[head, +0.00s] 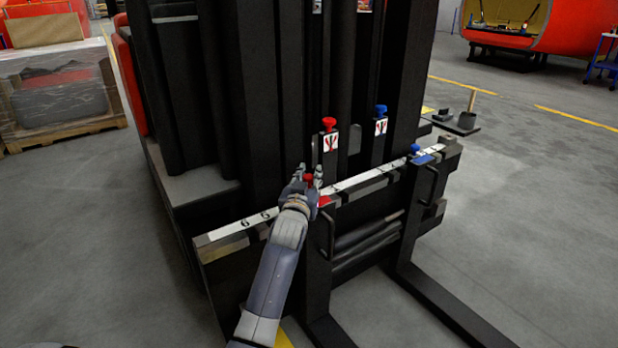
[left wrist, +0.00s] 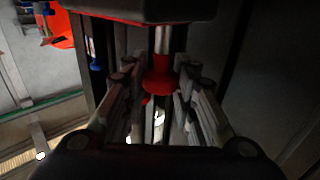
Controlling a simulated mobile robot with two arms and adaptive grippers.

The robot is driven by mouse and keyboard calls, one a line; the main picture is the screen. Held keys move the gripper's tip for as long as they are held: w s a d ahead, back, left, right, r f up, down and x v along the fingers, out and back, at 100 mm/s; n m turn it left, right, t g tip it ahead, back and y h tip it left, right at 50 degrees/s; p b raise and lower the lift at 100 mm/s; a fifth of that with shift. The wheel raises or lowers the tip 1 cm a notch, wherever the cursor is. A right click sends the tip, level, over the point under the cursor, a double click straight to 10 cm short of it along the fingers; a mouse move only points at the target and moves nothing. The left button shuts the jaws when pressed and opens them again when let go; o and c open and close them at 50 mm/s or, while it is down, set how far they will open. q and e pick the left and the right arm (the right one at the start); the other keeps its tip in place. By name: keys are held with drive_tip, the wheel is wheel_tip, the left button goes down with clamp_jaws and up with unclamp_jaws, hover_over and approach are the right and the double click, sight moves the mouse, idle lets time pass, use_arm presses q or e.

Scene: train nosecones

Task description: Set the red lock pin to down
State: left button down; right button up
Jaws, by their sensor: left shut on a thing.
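The red lock pin (head: 309,180) has a small red knob and sits at the red bracket (head: 324,201) on the left fork of the black forklift. My left gripper (head: 305,176) is around the knob and shut on it. In the left wrist view the red knob (left wrist: 159,80) lies between the fingers of my left gripper (left wrist: 158,88), with a length of silver shaft (left wrist: 162,40) showing beside it. The fingers partly hide the pin in the head view. My right gripper is not in view.
Another red knob (head: 329,123) stands above and behind the pin, with a blue knob (head: 381,110) to its right. A blue lock pin (head: 415,148) sits on the right fork. The numbered carriage bar (head: 358,181) runs across the front. A wrapped pallet (head: 60,95) stands left.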

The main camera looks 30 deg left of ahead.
use_arm(q)
drive_tip(key=shift+f, duration=1.85)
drive_tip(key=c, duration=1.3)
unclamp_jaws()
drive_tip(key=shift+r, duration=0.1)
drive_tip(key=shift+s, duration=0.15)
drive_tip(key=v, duration=1.2)
